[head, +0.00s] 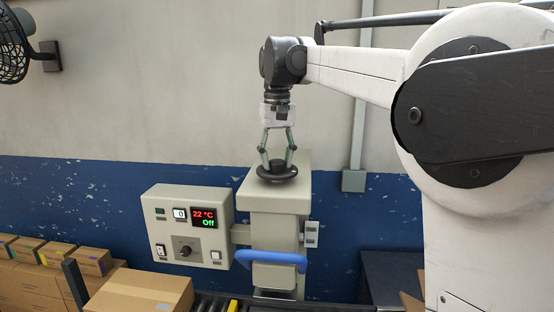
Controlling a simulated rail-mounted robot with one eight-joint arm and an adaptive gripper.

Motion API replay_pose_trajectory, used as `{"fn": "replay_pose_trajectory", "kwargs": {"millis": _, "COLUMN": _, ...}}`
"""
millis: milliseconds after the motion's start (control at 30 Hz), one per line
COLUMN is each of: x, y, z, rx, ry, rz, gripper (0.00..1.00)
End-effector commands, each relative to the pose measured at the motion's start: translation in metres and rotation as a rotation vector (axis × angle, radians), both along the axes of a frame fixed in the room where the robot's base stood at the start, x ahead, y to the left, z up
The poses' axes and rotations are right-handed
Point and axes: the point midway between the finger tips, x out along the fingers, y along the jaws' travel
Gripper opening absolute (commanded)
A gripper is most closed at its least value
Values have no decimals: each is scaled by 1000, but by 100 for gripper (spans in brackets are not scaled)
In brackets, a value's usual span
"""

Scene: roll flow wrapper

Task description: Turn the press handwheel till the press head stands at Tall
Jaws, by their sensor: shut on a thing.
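The press handwheel (289,177) is a black disc lying flat on top of the beige press column (280,205). My gripper (277,168) points straight down from above, with its fingers shut on the middle of the handwheel. The press head and any scale with a Tall mark cannot be made out in this view. A blue curved handle (272,260) crosses the front of the press, lower down.
A control panel (188,228) reading 22 °C and Off is mounted left of the press. Cardboard boxes (140,294) stand at lower left. A fan (14,50) hangs at upper left. A grey conduit box (354,181) is on the wall to the right.

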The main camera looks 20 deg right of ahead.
Motion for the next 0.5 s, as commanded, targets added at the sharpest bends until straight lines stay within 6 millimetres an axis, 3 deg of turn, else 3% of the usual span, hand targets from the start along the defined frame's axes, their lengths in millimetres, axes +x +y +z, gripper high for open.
{"fn": "replay_pose_trajectory", "kwargs": {"millis": 500, "x": 0, "y": 0, "z": 1, "rx": 0, "ry": -2, "rz": -490, "gripper": 8}}
